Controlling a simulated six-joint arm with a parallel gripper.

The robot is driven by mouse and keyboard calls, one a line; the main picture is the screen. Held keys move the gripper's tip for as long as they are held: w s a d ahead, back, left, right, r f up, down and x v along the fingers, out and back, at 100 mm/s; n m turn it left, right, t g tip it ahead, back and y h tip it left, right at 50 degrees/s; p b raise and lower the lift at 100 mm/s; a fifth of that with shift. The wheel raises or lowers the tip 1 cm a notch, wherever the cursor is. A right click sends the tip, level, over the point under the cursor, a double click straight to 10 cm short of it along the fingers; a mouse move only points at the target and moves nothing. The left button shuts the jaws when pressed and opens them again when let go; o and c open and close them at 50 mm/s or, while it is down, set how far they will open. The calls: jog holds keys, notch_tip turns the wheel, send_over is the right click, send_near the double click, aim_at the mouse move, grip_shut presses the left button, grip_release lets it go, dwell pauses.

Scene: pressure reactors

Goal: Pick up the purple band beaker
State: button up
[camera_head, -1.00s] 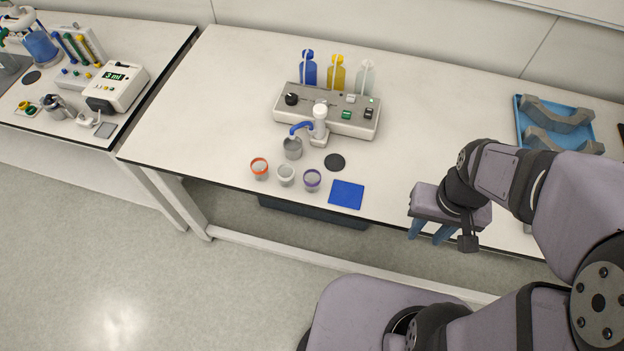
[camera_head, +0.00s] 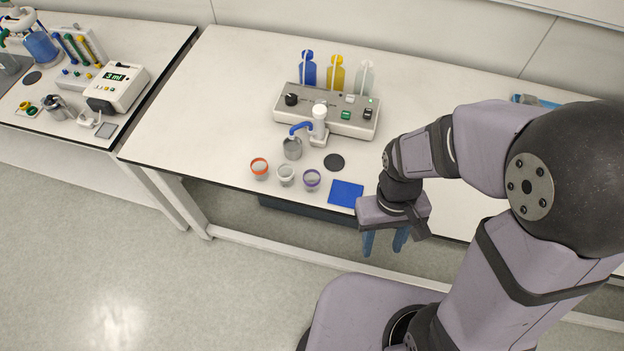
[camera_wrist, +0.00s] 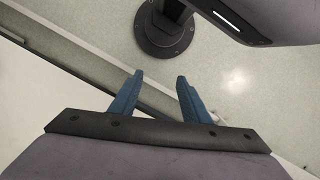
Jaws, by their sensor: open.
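The purple band beaker (camera_head: 312,180) stands upright near the front edge of the middle table, the rightmost of three small banded beakers in the head view. My gripper (camera_head: 384,243) is open and empty, pointing down in front of the table edge, to the right of and nearer than the beaker, well apart from it. In the wrist view my gripper's two blue fingers (camera_wrist: 156,95) are spread, with floor and a table edge below them. The beaker does not show in the wrist view.
An orange band beaker (camera_head: 259,169) and a white band beaker (camera_head: 286,175) stand left of it. A blue square mat (camera_head: 346,194) lies at its right. Behind are a grey vessel (camera_head: 293,149), a black disc (camera_head: 334,162) and a dispenser unit (camera_head: 327,108).

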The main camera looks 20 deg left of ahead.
jog(key=w+a+f+n, duration=0.2)
jog(key=w+a+f, duration=0.1)
jog(key=a, duration=0.4)
notch_tip(320, 180, up, 2)
jog(key=r+t+y, duration=0.1)
jog(key=t, duration=0.1)
send_over(313, 169)
jog(key=s, duration=0.3)
jog(key=shift+d+f+m, duration=0.25)
jog(key=shift+d+m, duration=0.05)
jog(key=shift+d, duration=0.05)
jog(key=shift+s+d+m, duration=0.1)
jog(key=shift+s+m, duration=0.05)
jog(key=shift+m, duration=0.45)
jog(key=shift+f, duration=0.1)
jog(key=shift+w+a+f+p, duration=0.2)
jog(key=shift+f+p, duration=0.6)
jog(key=shift+f, duration=1)
jog(key=shift+w+a+f+p, duration=0.15)
jog(key=shift+f+p, duration=0.65)
jog(key=shift+f, duration=0.95)
jog(key=shift+d, duration=0.15)
jog(key=c, duration=0.8)
